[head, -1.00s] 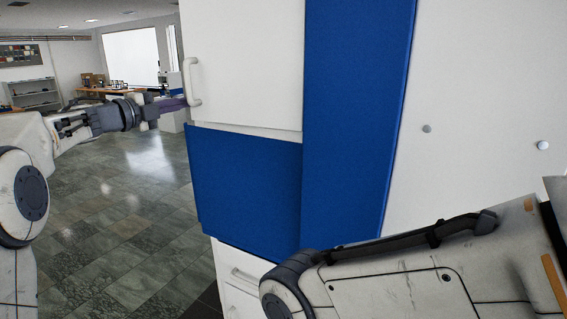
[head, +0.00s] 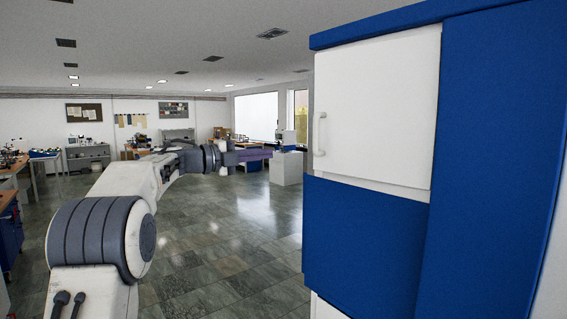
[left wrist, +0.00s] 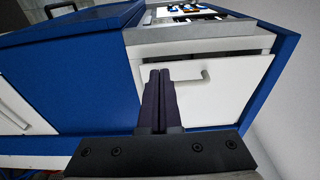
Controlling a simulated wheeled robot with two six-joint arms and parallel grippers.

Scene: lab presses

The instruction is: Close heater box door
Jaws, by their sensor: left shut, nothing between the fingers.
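The heater box door (head: 378,112) is a white panel with a white bar handle (head: 319,133) near its left edge, set in a blue and white cabinet in the head view. My left gripper (head: 264,154) is shut and empty, left of the handle and apart from it in the picture. In the left wrist view, my shut dark fingers (left wrist: 160,92) overlap a white panel (left wrist: 228,98) with a bar handle (left wrist: 204,77). A dark gap shows along that panel's upper edge. I cannot tell whether the fingertips touch it. My right gripper is out of view.
The blue cabinet front (head: 365,245) fills the right side of the head view. Open tiled floor (head: 220,240) lies left of it. Benches (head: 88,155) and a white pedestal (head: 287,168) stand farther back.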

